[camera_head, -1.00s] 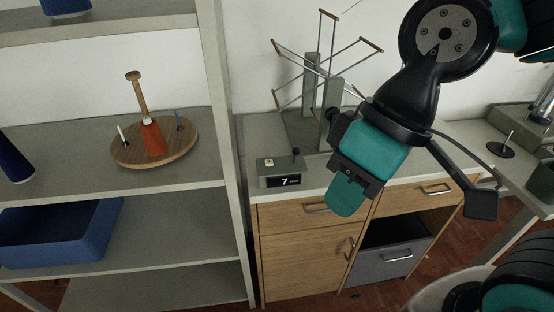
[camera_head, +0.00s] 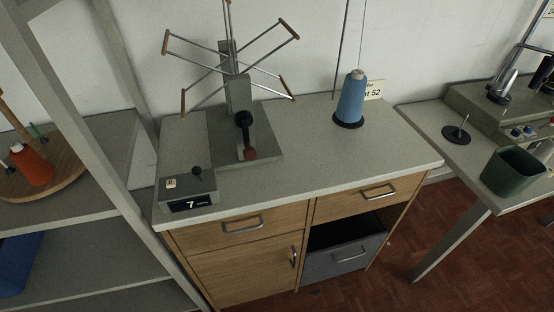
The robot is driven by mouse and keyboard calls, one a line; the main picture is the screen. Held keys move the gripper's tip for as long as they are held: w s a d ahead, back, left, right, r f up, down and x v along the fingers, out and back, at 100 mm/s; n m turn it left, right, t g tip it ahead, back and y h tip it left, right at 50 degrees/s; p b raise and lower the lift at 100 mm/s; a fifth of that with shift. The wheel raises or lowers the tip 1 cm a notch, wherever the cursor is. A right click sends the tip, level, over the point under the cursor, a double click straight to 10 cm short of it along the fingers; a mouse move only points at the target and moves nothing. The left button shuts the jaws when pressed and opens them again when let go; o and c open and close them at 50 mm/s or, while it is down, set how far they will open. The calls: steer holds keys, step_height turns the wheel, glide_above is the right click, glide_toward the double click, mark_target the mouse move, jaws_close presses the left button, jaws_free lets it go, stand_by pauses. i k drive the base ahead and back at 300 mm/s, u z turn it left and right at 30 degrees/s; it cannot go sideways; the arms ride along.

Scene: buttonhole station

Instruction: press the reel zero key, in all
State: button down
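The reel (camera_head: 240,90), a winder with several thin metal arms tipped in brown wood, stands on a grey post on the counter. In front of it on the left is a low grey counter box (camera_head: 188,192) with a dark display (camera_head: 190,203) reading 7. On the box's top are a small pale key (camera_head: 171,184) with a tiny mark, too small to read, and a dark knob (camera_head: 197,171). The pale key looks like the zero key. My gripper is not in view, and nothing covers the box.
A blue thread cone (camera_head: 351,99) stands on the counter (camera_head: 310,150) to the right of the reel. A shelf unit (camera_head: 75,110) rises close on the left. A green bin (camera_head: 513,172) sits on the table at right. The counter front is clear.

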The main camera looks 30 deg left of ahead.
mark_target(171, 184)
steer(key=z, duration=1.05)
steer(key=k, duration=1.35)
steer(key=u, duration=2.05)
steer(key=i, duration=0.5)
steer(key=u, duration=0.05)
